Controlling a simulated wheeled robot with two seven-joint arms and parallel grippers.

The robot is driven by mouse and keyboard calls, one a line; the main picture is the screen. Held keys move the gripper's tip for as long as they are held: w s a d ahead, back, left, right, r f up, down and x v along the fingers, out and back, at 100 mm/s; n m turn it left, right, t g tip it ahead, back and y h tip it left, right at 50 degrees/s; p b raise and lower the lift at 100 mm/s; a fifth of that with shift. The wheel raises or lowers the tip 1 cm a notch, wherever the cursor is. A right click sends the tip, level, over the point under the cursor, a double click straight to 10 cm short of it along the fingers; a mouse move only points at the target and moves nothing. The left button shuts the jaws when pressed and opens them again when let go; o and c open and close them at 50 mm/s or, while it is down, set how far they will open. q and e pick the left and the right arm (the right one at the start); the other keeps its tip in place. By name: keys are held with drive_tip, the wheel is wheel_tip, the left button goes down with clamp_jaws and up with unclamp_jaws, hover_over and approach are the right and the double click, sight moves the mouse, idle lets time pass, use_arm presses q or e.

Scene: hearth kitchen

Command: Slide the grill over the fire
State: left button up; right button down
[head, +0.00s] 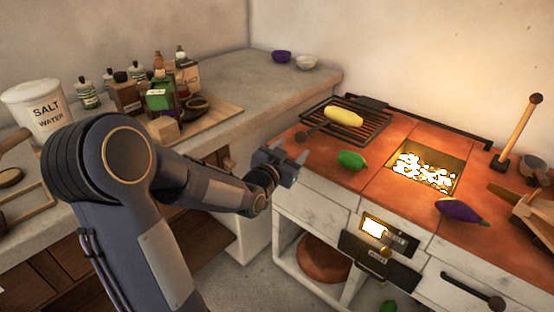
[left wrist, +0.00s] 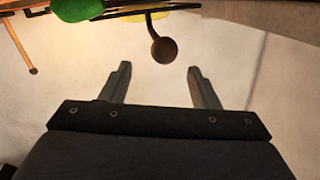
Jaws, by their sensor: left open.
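The grill (head: 372,127), a rack of dark bars, lies on the orange tiled top left of the square fire opening (head: 425,170) with its glowing embers. A yellow corn cob (head: 343,116) lies on the grill. The grill's handle ends in a round brown knob (head: 301,137) at the left; the knob also shows in the left wrist view (left wrist: 164,50). My left gripper (head: 290,154) is open and empty, just in front of and below the knob. In the left wrist view its fingers (left wrist: 158,70) are apart, with the knob beyond their tips. My right gripper is not in view.
A green pepper (head: 352,160) lies between the grill and the fire opening, and shows in the left wrist view (left wrist: 78,8). A purple eggplant (head: 459,210) lies at the front right. A lit firebox door (head: 378,258) is below. Jars and bottles stand on the left counter.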

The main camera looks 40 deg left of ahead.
sight(298, 141)
use_arm(q)
drive_tip(key=shift+w+a+f+t, duration=0.1)
drive_tip(key=shift+a+f+t, duration=0.25)
drive_tip(key=shift+f, duration=0.15)
drive_tip(key=shift+w+a+r, duration=0.1)
drive_tip(key=shift+w, duration=0.15)
drive_tip(key=w, duration=0.7)
drive_tip(key=shift+w+a+r, duration=0.1)
drive_tip(key=shift+a, duration=0.25)
clamp_jaws()
